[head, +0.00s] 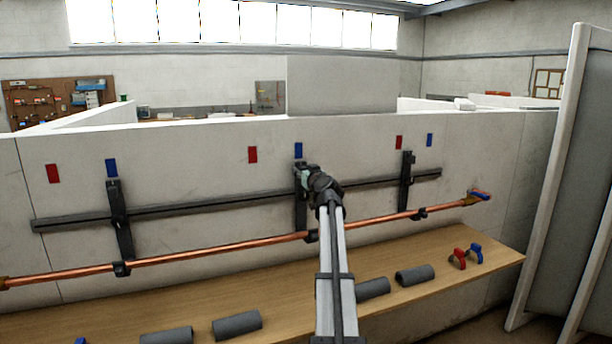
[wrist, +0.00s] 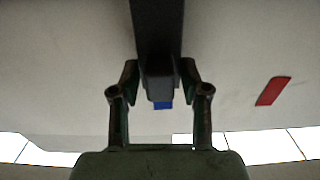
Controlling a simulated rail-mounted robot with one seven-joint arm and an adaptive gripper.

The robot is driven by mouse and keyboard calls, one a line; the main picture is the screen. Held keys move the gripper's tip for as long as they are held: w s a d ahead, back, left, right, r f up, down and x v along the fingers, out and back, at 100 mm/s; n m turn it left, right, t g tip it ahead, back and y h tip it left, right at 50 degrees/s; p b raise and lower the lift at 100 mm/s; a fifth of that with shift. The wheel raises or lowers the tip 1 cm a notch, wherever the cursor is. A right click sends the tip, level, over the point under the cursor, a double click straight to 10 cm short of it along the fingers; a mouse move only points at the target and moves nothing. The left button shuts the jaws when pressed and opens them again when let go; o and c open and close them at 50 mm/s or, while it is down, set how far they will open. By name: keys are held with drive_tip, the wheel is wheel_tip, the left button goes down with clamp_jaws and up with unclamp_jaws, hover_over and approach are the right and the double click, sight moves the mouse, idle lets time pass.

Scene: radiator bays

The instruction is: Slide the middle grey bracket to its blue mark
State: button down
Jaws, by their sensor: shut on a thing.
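The middle grey bracket (head: 300,213) stands upright across the dark rail, in line below its blue mark (head: 298,150). Its red mark (head: 252,154) is to the left. My gripper (head: 304,176) is at the bracket's upper end and hides part of it. In the wrist view, my gripper (wrist: 159,74) is shut on the bracket (wrist: 158,45), one finger on each side. The blue mark (wrist: 162,105) shows straight beyond the bracket's end, partly covered by it. The red mark (wrist: 272,91) is well off to the right there.
The left bracket (head: 120,222) stands below its blue mark (head: 111,168). The right bracket (head: 406,182) is between a red mark (head: 398,142) and a blue mark (head: 429,140), nearer the red. A copper pipe (head: 220,251) runs below the rail. Grey sleeves (head: 237,323) lie on the wooden bench (head: 450,250).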

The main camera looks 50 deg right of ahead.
drive_tip(key=c, duration=0.9)
unclamp_jaws()
drive_tip(key=shift+r, duration=0.1)
drive_tip(key=shift+s+a, duration=0.1)
drive_tip(key=shift+a, duration=0.05)
drive_tip(key=shift+s+a, duration=0.25)
drive_tip(key=shift+s, duration=0.25)
drive_tip(key=v, duration=1)
drive_tip(key=shift+s+a, duration=0.2)
drive_tip(key=shift+s, duration=0.05)
